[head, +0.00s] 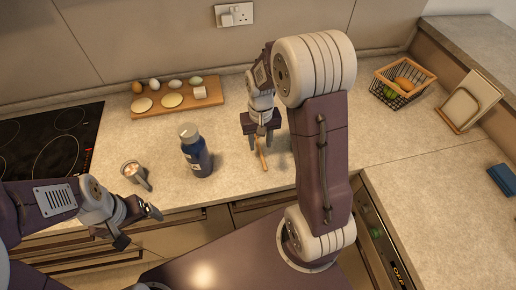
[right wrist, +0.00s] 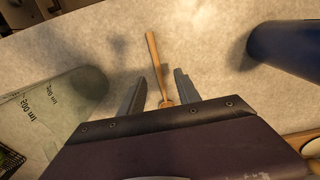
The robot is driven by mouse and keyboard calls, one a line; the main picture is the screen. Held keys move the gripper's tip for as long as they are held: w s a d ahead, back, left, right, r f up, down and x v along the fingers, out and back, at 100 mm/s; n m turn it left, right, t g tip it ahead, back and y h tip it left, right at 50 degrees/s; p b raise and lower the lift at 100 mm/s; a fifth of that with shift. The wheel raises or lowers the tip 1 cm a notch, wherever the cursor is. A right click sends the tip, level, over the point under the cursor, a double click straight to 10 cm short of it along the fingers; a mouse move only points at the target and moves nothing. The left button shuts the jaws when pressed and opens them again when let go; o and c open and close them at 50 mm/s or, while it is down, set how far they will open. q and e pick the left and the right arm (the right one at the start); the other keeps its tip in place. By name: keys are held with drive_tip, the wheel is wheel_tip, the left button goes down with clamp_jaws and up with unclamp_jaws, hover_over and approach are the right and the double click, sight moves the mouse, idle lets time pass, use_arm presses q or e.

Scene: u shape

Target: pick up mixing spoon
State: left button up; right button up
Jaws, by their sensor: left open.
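The mixing spoon (head: 262,153) is a light wooden one lying on the counter in front of my right gripper (head: 261,128). In the right wrist view its thin handle (right wrist: 153,55) points away, and its near end lies between the two fingers of my right gripper (right wrist: 160,92). The fingers are apart, with a gap on each side of the spoon. Part of its near end is hidden by the gripper body. My left gripper (head: 138,225) is open and empty at the front edge of the counter, far left of the spoon.
A dark blue bottle (head: 196,152) stands left of the spoon, also in the right wrist view (right wrist: 290,48). A clear measuring vessel (right wrist: 45,110) stands on the other side.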

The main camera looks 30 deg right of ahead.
sight(262, 154)
drive_tip(key=f, duration=0.2)
drive_tip(key=s+f, duration=0.1)
drive_tip(key=f, duration=0.1)
drive_tip(key=shift+d+f, duration=0.2)
drive_tip(key=shift+f, duration=0.05)
drive_tip(key=shift+w+f, duration=0.15)
drive_tip(key=shift+f, duration=0.1)
drive_tip(key=shift+w+a, duration=0.1)
drive_tip(key=shift+w, duration=0.05)
clamp_jaws()
